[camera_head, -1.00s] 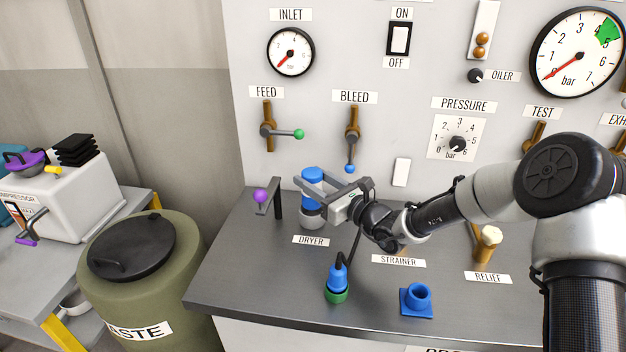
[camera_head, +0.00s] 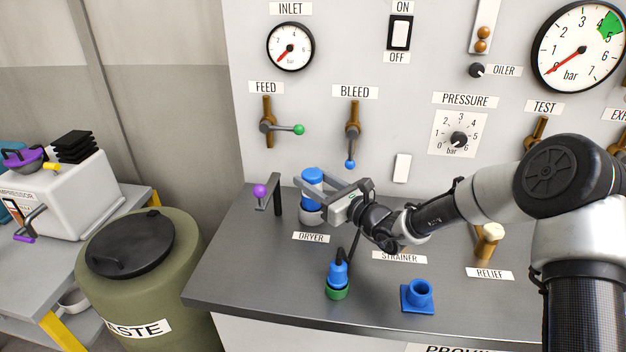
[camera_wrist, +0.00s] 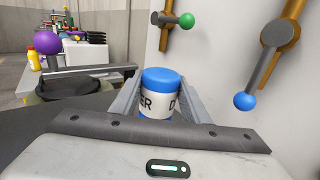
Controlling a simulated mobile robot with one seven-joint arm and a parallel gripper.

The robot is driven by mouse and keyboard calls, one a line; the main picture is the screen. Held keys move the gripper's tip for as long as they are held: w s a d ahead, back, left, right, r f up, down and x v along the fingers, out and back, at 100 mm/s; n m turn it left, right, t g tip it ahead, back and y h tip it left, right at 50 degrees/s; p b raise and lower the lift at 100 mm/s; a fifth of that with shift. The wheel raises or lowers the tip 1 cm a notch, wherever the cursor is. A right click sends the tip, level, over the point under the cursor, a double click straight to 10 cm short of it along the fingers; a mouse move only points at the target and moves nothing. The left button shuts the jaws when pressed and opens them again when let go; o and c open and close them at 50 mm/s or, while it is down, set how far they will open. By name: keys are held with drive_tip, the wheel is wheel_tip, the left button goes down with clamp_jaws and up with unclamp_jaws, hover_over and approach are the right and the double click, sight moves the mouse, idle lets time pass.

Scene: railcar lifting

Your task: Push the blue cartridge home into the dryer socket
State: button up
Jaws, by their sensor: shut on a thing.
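The blue cartridge (camera_head: 312,176) stands upright over the dryer socket (camera_head: 311,216), a light grey cup on the bench behind the DRYER label. Its blue top and white lettered band also show in the wrist view (camera_wrist: 161,80). My gripper (camera_head: 314,187) is shut on the cartridge, with one finger on each side of it. The cartridge's lower end is hidden by the fingers and the socket, so I cannot tell how deep it sits.
A purple-knobbed lever (camera_head: 260,191) on a dark post stands just left of the dryer. A blue fitting with a green base (camera_head: 337,277) and an open blue socket (camera_head: 418,294) stand nearer the front. The panel's BLEED valve (camera_head: 352,135) is above and behind.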

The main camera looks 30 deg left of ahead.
drive_tip(key=shift+f+b, duration=1.05)
drive_tip(key=shift+f, duration=0.4)
drive_tip(key=o, duration=1.4)
drive_tip(key=shift+c, duration=0.2)
drive_tip(key=shift+f, duration=0.1)
drive_tip(key=shift+d, duration=0.1)
drive_tip(key=p+v, duration=0.1)
drive_tip(key=v, duration=1.6)
drive_tip(key=shift+s+d, duration=0.1)
drive_tip(key=shift+s, duration=0.05)
